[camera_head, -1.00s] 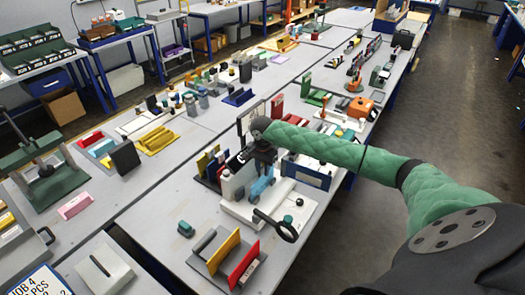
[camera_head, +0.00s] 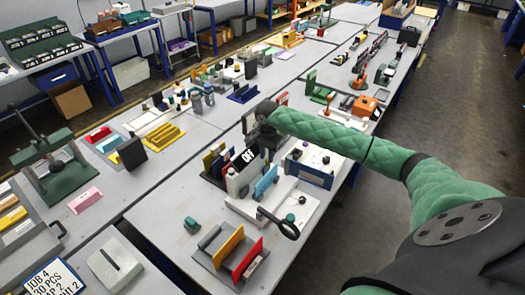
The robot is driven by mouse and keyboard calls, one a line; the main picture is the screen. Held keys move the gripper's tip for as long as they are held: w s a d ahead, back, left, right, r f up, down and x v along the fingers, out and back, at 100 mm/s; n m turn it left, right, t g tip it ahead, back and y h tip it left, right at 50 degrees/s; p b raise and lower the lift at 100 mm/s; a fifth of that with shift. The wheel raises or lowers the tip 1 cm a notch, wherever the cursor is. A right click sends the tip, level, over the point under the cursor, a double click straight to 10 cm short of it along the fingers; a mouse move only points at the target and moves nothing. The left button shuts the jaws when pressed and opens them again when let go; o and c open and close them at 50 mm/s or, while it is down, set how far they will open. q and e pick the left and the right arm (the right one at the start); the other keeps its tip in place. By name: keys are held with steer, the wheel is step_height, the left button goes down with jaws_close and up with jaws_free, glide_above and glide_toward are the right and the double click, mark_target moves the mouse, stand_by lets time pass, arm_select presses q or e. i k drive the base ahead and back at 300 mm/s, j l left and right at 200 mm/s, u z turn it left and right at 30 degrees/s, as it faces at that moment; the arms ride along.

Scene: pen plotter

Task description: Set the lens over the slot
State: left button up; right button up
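A black ring-shaped lens with a short arm (camera_head: 289,230) stands out at the front edge of the white plotter (camera_head: 240,208). A pale grey block with a dark slot (camera_head: 116,263) lies at the lower left; I cannot tell whether this is the task's slot. My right gripper (camera_head: 260,140) is above and behind the plotter, apart from the lens. Its fingers are dark and small, so their opening is unclear. My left gripper is not in view.
A grey holder with yellow and red plates (camera_head: 212,262) stands in front of the plotter. A small teal piece (camera_head: 191,225) lies to its left. A blue-framed box (camera_head: 308,172) stands right of the plotter. Bare table lies left of the plotter.

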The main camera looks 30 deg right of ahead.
mark_target(290, 221)
steer(key=k+l, duration=0.3)
steer(key=k, duration=0.15)
steer(key=k+l, duration=0.25)
steer(key=k, duration=0.2)
